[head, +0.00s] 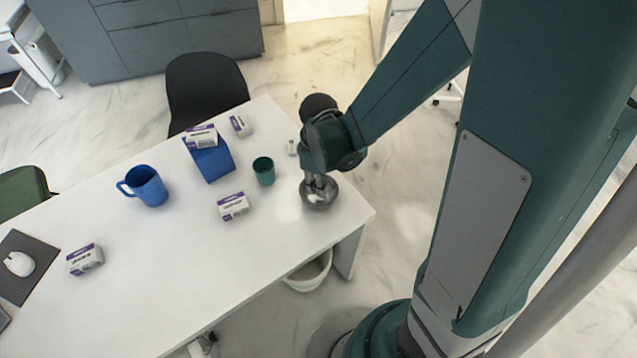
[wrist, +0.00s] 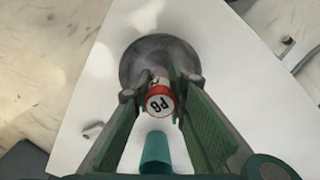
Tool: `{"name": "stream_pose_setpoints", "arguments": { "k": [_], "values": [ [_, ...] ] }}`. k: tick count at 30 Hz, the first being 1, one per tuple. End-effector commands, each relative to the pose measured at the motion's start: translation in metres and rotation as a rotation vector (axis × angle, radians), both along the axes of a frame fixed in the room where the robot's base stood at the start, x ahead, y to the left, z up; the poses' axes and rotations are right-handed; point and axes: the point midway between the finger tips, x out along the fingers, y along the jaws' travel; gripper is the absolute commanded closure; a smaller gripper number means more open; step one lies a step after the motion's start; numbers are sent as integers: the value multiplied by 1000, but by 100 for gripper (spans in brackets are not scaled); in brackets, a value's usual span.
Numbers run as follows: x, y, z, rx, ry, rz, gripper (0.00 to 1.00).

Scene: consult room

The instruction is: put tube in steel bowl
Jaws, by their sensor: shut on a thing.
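The tube (wrist: 159,101) has a red-rimmed white end with dark lettering. In the wrist view it stands between the two green fingers of my gripper (wrist: 160,88), which is shut on it. The steel bowl (wrist: 140,52) is a round grey bowl directly beyond the tube. In the head view my gripper (head: 319,183) points down over the steel bowl (head: 330,199), near the table's right end. A small white part shows inside the bowl's outline below the fingers. I cannot tell whether the tube touches the bowl.
A teal cup (head: 263,171) stands left of the bowl. A small pale item (head: 291,147) lies behind it. A blue mug (head: 146,187), a blue container (head: 211,160) and several small boxes, one at front (head: 233,206), are on the white table (head: 170,270).

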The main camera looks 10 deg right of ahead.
Motion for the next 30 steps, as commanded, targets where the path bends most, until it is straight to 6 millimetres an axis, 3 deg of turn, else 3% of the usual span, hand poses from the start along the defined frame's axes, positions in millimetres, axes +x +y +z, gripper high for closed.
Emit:
{"name": "stream_pose_setpoints", "arguments": {
  "k": [9,10,14,30],
  "values": [
    [0,0,-1,0,0,0,92],
    [0,0,-1,0,0,0,83],
    [0,0,-1,0,0,0,67],
    [0,0,-1,0,0,0,67]
  ]
}}
